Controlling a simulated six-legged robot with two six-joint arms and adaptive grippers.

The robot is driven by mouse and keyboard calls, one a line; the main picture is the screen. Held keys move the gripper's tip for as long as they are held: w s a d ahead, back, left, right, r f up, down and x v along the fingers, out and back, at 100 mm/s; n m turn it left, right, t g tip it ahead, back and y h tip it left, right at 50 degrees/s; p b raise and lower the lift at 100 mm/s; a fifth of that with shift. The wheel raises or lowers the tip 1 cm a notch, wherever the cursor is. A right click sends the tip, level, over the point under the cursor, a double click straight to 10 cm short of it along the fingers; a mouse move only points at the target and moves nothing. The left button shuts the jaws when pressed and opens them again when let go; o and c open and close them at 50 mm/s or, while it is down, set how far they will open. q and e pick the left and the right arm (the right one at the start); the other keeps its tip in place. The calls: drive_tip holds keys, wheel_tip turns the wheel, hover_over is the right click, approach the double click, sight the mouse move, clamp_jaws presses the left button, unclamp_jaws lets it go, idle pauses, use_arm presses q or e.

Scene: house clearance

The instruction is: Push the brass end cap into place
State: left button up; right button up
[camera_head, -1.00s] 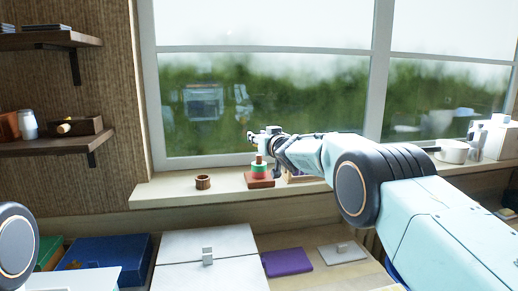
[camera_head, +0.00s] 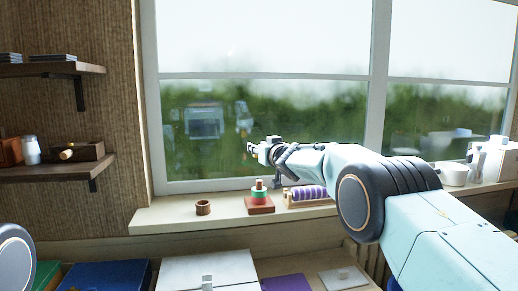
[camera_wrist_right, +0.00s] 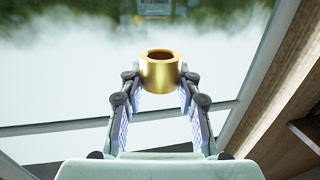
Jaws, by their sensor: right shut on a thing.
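My right gripper (camera_head: 252,149) is raised above the window sill, in front of the glass. In the right wrist view it (camera_wrist_right: 157,78) is shut on a brass end cap (camera_wrist_right: 160,72), a short gold ring-shaped piece with a dark round hollow. The cap sits at the fingertips and touches nothing else that I can make out. In the head view the cap is too small to tell from the fingers. The place it fits cannot be made out. Only a round joint of my left arm shows at the left edge; its gripper is out of view.
On the sill (camera_head: 160,217) stand a small wooden cup (camera_head: 203,207), a red-and-green stacked piece (camera_head: 259,198), a rack with purple pieces (camera_head: 309,194) and a white mug (camera_head: 452,174). Wall shelves (camera_head: 40,171) hold a jar (camera_head: 31,150) and a wooden box (camera_head: 88,152).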

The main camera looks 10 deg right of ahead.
drive_tip(key=shift+f+b, duration=0.45)
drive_tip(key=shift+f, duration=0.7)
drive_tip(key=shift+n+y, duration=0.3)
drive_tip(key=shift+y, duration=0.1)
drive_tip(key=shift+f+b, duration=0.45)
drive_tip(key=shift+f, duration=1.8)
drive_tip(key=shift+f+b, duration=0.85)
drive_tip(key=shift+f, duration=0.7)
drive_tip(key=o, duration=1.2)
drive_tip(key=shift+o, duration=0.4)
drive_tip(key=o, duration=0.4)
